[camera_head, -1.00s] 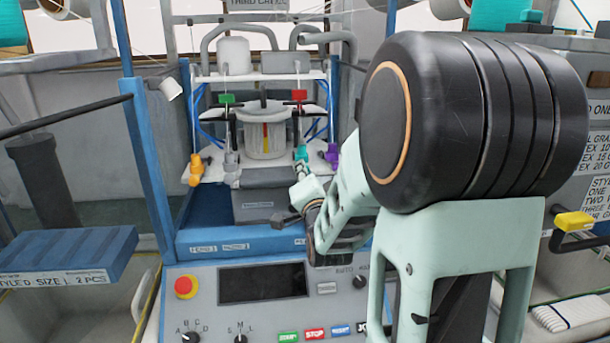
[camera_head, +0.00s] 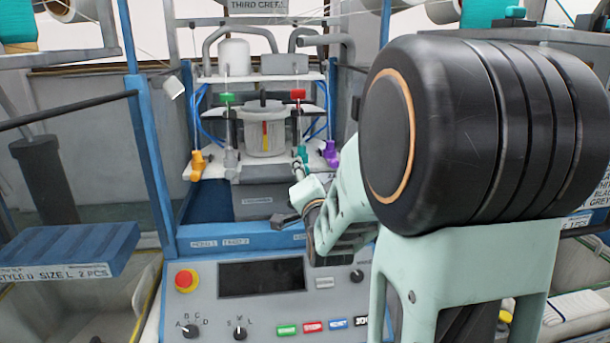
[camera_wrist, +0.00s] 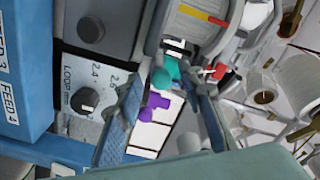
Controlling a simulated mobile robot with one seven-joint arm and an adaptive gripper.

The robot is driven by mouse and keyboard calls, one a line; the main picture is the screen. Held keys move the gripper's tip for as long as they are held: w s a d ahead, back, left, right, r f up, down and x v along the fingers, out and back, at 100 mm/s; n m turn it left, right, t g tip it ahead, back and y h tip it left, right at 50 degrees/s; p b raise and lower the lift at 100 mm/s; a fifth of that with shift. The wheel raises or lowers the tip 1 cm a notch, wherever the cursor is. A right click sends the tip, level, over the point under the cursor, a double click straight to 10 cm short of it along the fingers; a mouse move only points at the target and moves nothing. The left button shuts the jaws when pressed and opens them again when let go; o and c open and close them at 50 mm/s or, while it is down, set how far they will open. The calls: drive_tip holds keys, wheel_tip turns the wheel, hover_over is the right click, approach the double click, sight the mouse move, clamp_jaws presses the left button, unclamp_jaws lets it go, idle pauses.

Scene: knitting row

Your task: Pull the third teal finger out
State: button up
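The teal finger (camera_head: 301,152) is third in a row of coloured fingers on the white ledge of the knitting machine, between the grey finger (camera_head: 231,158) and the purple finger (camera_head: 331,153). My gripper (camera_head: 301,176) reaches toward it from the front; its tips are too small to tell there. In the wrist view my gripper (camera_wrist: 170,92) is open, its two blue-grey fingers spread. The teal finger (camera_wrist: 166,73) shows between and just beyond the tips, with the purple finger (camera_wrist: 156,103) close beside it. I cannot tell whether either tip touches them.
An orange finger (camera_head: 197,164) stands at the ledge's left end. A round metal cylinder (camera_head: 265,130) rises behind the row. The control panel (camera_head: 260,280) with a red stop button (camera_head: 186,280) is below. A blue tray (camera_head: 70,250) juts out at left. My arm hides the right side.

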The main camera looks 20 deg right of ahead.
wheel_tip(320, 180, up, 10)
idle(0.6)
drive_tip(key=shift+w+r, duration=0.1)
